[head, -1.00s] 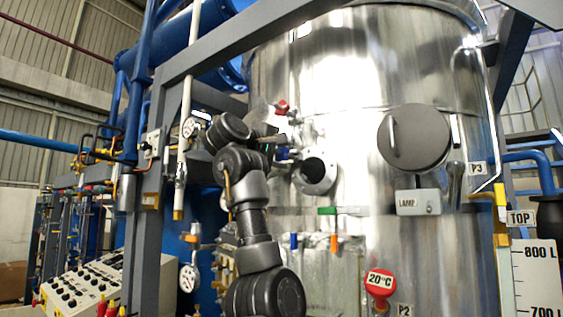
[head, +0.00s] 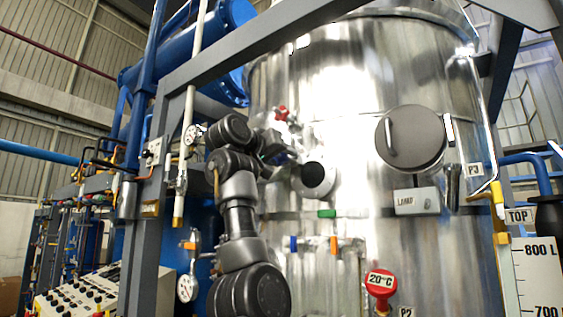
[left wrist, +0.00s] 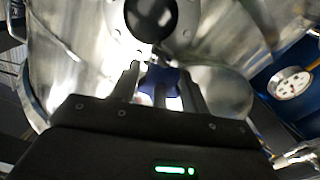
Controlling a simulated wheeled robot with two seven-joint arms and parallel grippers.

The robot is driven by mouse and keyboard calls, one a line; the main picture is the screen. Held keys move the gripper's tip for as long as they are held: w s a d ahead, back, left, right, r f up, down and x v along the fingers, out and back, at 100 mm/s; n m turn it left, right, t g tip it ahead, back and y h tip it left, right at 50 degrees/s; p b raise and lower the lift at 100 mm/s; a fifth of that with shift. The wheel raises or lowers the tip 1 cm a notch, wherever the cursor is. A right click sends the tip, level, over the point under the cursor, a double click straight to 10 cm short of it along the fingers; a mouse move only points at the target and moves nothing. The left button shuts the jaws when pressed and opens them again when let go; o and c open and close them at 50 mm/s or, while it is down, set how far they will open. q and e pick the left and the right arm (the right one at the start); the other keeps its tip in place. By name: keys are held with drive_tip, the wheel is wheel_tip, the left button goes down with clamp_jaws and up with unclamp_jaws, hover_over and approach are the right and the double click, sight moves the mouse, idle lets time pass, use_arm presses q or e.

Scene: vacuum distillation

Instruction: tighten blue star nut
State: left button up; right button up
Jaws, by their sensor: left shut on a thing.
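The blue star nut (left wrist: 160,82) shows in the left wrist view between my two gripper fingers, near a round port. My left gripper (left wrist: 160,92) is shut on it; the fingers stand on either side of the nut. In the head view my left gripper (head: 286,160) is against the steel vessel (head: 345,100), just left of the dark round port (head: 313,176). The nut is hidden there behind the gripper. My right gripper is not in view.
A red star-shaped knob (head: 282,113) sits just above my left gripper. Green, blue and orange valve handles (head: 327,213) are below the port. A grey round cover (head: 411,138) and a LAMP box (head: 417,202) are to the right. A grey frame post (head: 173,150) stands left.

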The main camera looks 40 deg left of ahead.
use_arm(q)
drive_tip(key=m, duration=0.2)
drive_tip(key=m+b, duration=0.1)
drive_tip(key=m, duration=0.2)
drive_tip(key=shift+f+m, duration=0.2)
drive_tip(key=shift+m, duration=0.1)
drive_tip(key=m+b, duration=0.1)
drive_tip(key=m, duration=1.5)
drive_tip(key=shift+m, duration=0.3)
drive_tip(key=o, duration=1)
drive_tip(key=shift+a+r, duration=0.1)
drive_tip(key=shift+r, duration=0.05)
